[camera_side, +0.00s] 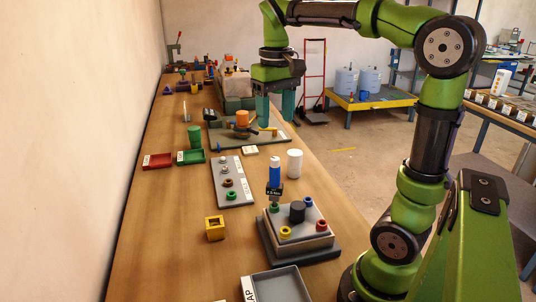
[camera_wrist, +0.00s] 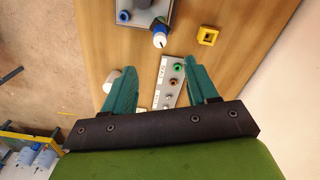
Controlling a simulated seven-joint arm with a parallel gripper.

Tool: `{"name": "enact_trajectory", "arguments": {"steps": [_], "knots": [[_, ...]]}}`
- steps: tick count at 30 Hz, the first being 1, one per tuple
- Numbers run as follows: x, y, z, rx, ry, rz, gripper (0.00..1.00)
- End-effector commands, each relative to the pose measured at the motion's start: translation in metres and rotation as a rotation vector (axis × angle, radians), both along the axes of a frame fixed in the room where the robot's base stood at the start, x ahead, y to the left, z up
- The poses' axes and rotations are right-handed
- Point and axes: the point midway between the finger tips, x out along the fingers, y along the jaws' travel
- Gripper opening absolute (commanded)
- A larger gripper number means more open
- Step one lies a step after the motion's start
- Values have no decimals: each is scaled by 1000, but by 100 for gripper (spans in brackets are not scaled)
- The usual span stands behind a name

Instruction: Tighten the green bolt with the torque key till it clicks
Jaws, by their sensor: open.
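The torque key (camera_side: 275,172), with a blue handle and a dark display block, stands upright over the green bolt (camera_side: 274,209) at the left corner of the grey bolt block (camera_side: 288,242). The key's lower end looks seated on that bolt, but the contact is too small to confirm. The block also carries blue, red and yellow bolts around a black centre knob (camera_side: 297,208). My gripper (camera_side: 275,112) is open and empty, well above the table and behind the key. In the wrist view its teal fingers (camera_wrist: 160,68) are spread, and the key (camera_wrist: 160,38) lies beyond the fingertips.
A grey strip (camera_side: 246,196) with coloured rings lies left of the key. A white cylinder (camera_side: 294,162) stands close behind it. A yellow square block (camera_side: 215,228) sits at front left, a grey tray (camera_side: 277,289) in front. Red (camera_side: 158,161) and green trays stand further back.

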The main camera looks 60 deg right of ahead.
Motion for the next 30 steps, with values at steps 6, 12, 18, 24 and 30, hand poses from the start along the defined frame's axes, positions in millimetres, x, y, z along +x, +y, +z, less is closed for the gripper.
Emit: {"name": "enact_trajectory", "arguments": {"steps": [6, 12, 18, 24, 30], "knots": [[-1, 0, -41, 1, 4, 1, 58], [-1, 0, -82, 2, 5, 1, 58], [-1, 0, -120, 2, 5, 2, 58], [0, 0, -145, 1, 2, 3, 58], [0, 0, -155, 0, -1, 3, 58]]}}
